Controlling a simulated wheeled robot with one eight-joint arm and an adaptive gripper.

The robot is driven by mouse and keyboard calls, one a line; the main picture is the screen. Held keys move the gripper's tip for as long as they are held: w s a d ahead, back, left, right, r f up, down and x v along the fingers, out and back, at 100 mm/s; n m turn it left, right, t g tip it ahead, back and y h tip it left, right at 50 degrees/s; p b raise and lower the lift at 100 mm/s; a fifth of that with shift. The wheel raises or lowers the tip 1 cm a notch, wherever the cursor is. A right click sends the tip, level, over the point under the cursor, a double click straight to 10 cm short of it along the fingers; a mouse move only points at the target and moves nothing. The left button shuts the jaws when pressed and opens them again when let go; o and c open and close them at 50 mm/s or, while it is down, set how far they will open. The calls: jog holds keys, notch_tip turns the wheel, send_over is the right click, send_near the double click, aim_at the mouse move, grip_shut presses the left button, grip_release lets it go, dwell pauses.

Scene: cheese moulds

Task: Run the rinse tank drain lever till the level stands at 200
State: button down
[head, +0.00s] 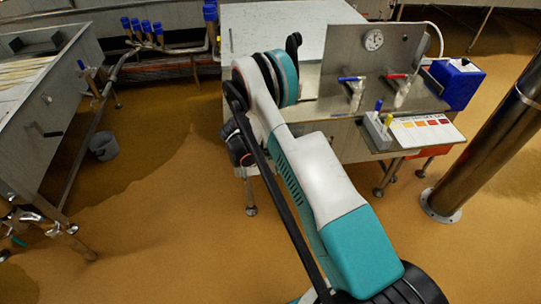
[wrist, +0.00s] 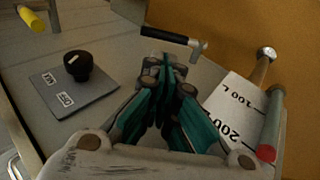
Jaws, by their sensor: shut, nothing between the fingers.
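In the wrist view a lever with a black handle (wrist: 166,36) and a metal end lies just beyond my gripper (wrist: 166,62). My gripper's teal fingers are shut and empty, with their tips close to the handle; I cannot tell whether they touch. A white level scale (wrist: 237,108) marked 100 L and 200 is at the right. Beside it runs a grey tube (wrist: 272,118) with a red marker (wrist: 266,153) near the 200 end; its exact reading is unclear. In the head view my arm hides my gripper.
A black knob (wrist: 77,66) on a labelled grey plate (wrist: 60,105) is left of my fingers in the wrist view.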

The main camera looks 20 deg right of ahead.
jog(key=b+x, duration=0.4)
jog(key=x, duration=0.6)
jog(key=shift+d+f, duration=0.2)
jog(key=shift+f, duration=0.1)
jog(key=shift+s+d+f+y, duration=0.1)
jog(key=shift+d+f+y, duration=0.05)
jog(key=shift+d+y, duration=0.4)
jog(key=shift+y, duration=0.25)
jog(key=shift+s+d+f, duration=0.15)
jog(key=shift+d+f, duration=0.3)
jog(key=shift+s+d+f, duration=0.15)
jog(key=shift+d+f, duration=0.25)
jog(key=shift+d, duration=0.05)
jog(key=shift+x, duration=1)
jog(key=shift+s+d, duration=0.1)
jog(key=shift+s, duration=0.05)
